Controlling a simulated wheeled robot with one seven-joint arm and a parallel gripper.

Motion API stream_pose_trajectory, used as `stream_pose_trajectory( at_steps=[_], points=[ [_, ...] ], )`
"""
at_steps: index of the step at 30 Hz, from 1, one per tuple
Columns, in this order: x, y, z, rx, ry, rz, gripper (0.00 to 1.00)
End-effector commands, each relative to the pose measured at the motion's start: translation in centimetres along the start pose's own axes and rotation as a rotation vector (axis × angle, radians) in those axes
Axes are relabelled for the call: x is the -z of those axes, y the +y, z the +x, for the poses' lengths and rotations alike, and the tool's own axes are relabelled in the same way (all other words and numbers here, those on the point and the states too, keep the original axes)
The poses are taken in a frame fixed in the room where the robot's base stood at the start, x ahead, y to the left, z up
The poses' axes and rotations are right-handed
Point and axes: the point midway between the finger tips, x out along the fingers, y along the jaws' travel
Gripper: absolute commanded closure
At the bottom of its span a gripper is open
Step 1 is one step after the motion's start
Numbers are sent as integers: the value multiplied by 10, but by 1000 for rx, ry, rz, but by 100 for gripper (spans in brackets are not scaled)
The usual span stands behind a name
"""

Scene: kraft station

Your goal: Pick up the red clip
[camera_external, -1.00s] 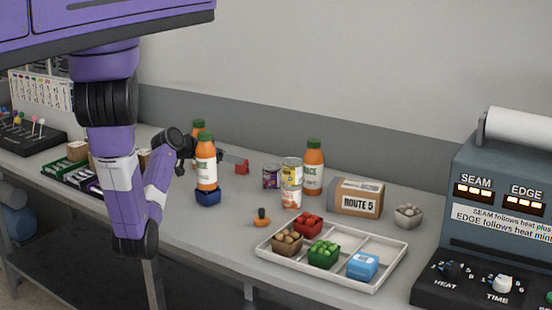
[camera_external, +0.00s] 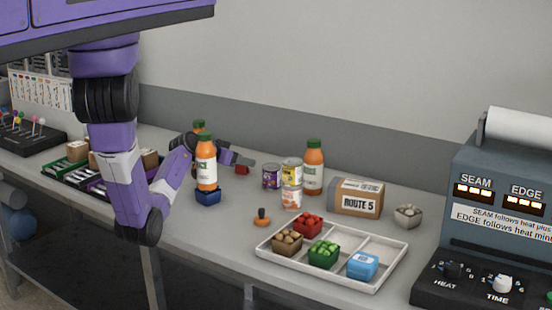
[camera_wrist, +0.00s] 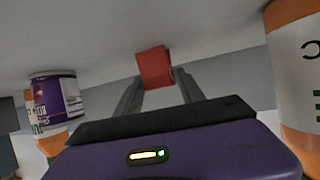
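The red clip (camera_external: 241,170) is a small red block on the bench, behind and right of the orange bottle on the blue block. My gripper (camera_external: 249,162) reaches in from the left, and its dark fingers cover the clip's upper part. In the wrist view the clip (camera_wrist: 153,67) lies between the fingertips of my gripper (camera_wrist: 157,77). The fingers are spread, one to each side of it. Whether either finger touches the clip is hard to tell.
An orange bottle (camera_external: 206,163) on a blue block (camera_external: 208,197) stands in front of my gripper. Cans (camera_external: 271,177) and another orange bottle (camera_external: 313,168) stand to the right. A white divided tray (camera_external: 385,240) lies front right. The wall (camera_external: 350,60) rises behind.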

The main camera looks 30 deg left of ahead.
Motion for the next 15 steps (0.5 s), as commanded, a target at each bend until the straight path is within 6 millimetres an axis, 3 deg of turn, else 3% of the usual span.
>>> stream_pose_trajectory(
  at_steps=[1,6,15],
  points=[
    [0,0,0,0,0,0,65],
    [0,0,0,0,0,0,99],
    [2,0,-1,0,1,0,100]
  ],
)
